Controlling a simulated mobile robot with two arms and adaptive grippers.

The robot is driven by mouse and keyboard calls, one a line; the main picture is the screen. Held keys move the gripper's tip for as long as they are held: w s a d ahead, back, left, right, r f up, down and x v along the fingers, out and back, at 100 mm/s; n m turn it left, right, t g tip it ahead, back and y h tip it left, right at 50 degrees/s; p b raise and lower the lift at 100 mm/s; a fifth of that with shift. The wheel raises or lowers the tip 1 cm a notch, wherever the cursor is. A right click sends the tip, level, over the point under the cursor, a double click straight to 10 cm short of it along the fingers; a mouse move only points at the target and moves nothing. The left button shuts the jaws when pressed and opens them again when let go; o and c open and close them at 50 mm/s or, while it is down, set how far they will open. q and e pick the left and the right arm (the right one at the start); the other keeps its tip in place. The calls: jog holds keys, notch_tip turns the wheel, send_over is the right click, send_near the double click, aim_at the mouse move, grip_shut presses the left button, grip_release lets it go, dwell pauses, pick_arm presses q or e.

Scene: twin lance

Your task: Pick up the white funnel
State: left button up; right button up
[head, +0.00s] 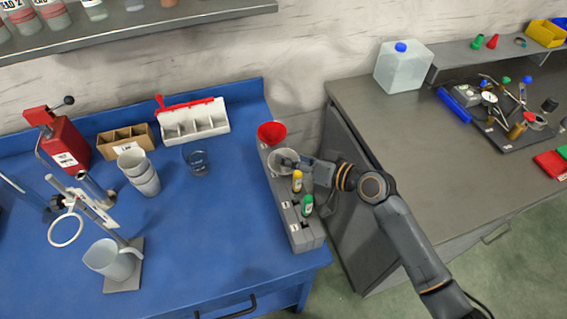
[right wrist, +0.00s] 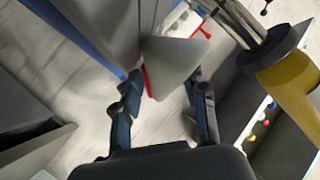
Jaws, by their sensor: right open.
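The white funnel (head: 281,157) sits at the grey rack (head: 306,234) on the right side of the blue bench, just in front of a red funnel (head: 271,132). My right gripper (head: 292,163) reaches in from the right and is at the white funnel, partly covering it. In the right wrist view the pale cone of the white funnel (right wrist: 175,60) shows between and beyond the two spread fingers (right wrist: 163,98). The fingers are open; whether one touches the funnel I cannot tell. My left gripper is not in view.
A yellow-capped bottle (head: 297,181) and a green-capped bottle (head: 307,205) stand in the rack close to my right gripper. A glass beaker (head: 197,161) stands to the left. The blue bench between beaker and rack is clear. A grey counter (head: 400,150) is at right.

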jog(key=shift+w+a+f, duration=0.1)
jog(key=shift+w+a, duration=0.05)
jog(key=shift+a, duration=0.05)
grip_shut()
jog(key=shift+d, duration=0.1)
